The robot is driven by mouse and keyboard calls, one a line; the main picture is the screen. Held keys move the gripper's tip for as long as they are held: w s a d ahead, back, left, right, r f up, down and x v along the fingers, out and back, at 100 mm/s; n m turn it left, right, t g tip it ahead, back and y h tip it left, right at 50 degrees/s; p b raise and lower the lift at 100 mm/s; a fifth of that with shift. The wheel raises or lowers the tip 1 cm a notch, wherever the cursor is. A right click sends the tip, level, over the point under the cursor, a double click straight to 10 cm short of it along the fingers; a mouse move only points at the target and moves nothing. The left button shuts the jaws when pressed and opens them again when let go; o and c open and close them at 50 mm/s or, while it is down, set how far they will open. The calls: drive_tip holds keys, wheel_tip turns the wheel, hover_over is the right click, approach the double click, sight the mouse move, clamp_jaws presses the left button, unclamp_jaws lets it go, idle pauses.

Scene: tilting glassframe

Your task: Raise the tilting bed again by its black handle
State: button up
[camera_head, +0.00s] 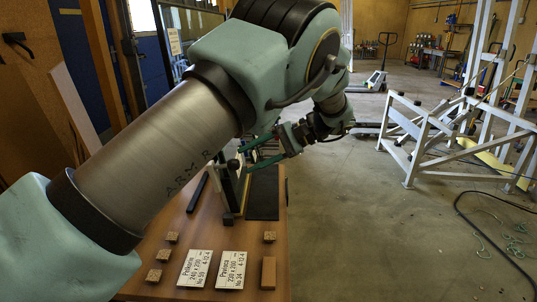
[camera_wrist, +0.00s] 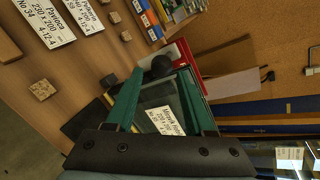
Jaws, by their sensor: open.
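My gripper (camera_head: 244,157) is open, its two green fingers pointing left and down over the wooden table in the head view. In the wrist view its fingertips (camera_wrist: 162,72) stand to either side of a round black knob, the black handle (camera_wrist: 160,66). I cannot tell whether they touch it. The handle's knob (camera_head: 233,164) also shows just beyond the fingertips in the head view. The tilting bed (camera_head: 231,188) is largely hidden by my arm and gripper, so its angle is unclear. A white label (camera_wrist: 164,120) on a dark pane shows between my fingers.
The wooden table (camera_head: 250,248) carries two white labels (camera_head: 195,268) (camera_head: 232,270), several small wooden blocks (camera_head: 270,237) and a dark mat (camera_head: 263,198). A blue rack (camera_wrist: 150,20) stands near the table's edge in the wrist view. Open floor (camera_head: 350,220) lies to the right, before a white metal frame (camera_head: 420,140).

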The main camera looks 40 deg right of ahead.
drive_tip(key=b+v, duration=0.1)
drive_tip(key=v, duration=0.5)
idle(0.5)
